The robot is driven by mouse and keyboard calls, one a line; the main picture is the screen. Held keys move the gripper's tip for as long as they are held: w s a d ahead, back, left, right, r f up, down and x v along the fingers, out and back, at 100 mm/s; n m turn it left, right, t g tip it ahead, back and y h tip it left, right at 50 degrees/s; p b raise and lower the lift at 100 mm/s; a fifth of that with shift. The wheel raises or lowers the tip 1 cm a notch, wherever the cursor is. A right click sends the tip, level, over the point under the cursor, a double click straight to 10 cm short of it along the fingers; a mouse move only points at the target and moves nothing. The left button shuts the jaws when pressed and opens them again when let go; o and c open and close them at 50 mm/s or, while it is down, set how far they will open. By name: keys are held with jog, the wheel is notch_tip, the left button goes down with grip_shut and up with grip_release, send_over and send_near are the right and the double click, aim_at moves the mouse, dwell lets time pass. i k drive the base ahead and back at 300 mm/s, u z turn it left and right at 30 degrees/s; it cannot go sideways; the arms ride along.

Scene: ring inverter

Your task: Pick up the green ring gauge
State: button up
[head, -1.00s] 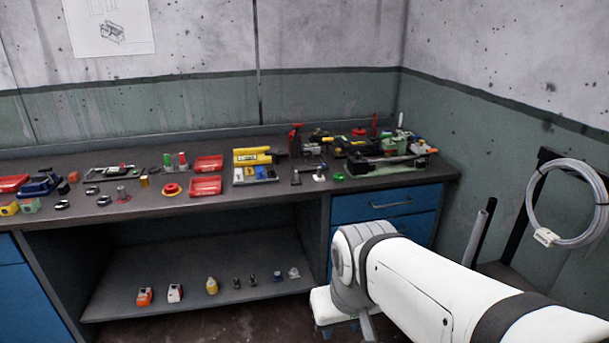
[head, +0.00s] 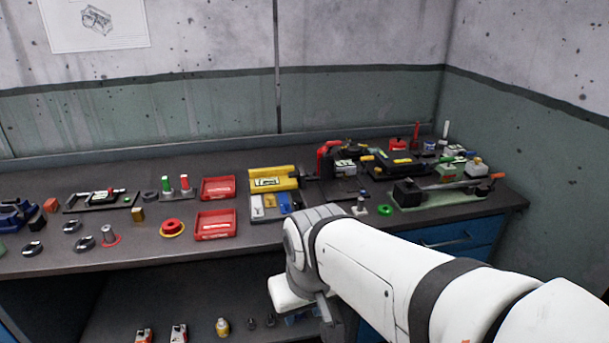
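A small bright green ring (head: 385,210), which looks like the green ring gauge, lies flat near the bench's front edge, right of centre in the head view. It is just above my white arm in the picture and fully visible. My gripper (head: 323,308) hangs at the low front end of my arm, below and left of the ring in the picture. It is apart from the ring. Its fingers are mostly hidden and small, so I cannot see whether they are open or shut.
The dark workbench (head: 150,255) holds red trays (head: 216,224), a yellow case (head: 273,180), a red ring on a yellow base (head: 172,228) and several tools. A green-based fixture (head: 450,196) stands right of the ring. Small items sit on the lower shelf (head: 105,315).

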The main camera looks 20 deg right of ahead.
aim_at(386, 211)
jog(key=z, duration=0.5)
jog(key=i, duration=1.25)
jog(key=z, duration=1)
jog(key=k, duration=0.75)
jog(key=z, duration=0.1)
jog(key=i, duration=0.85)
jog(key=u, duration=0.05)
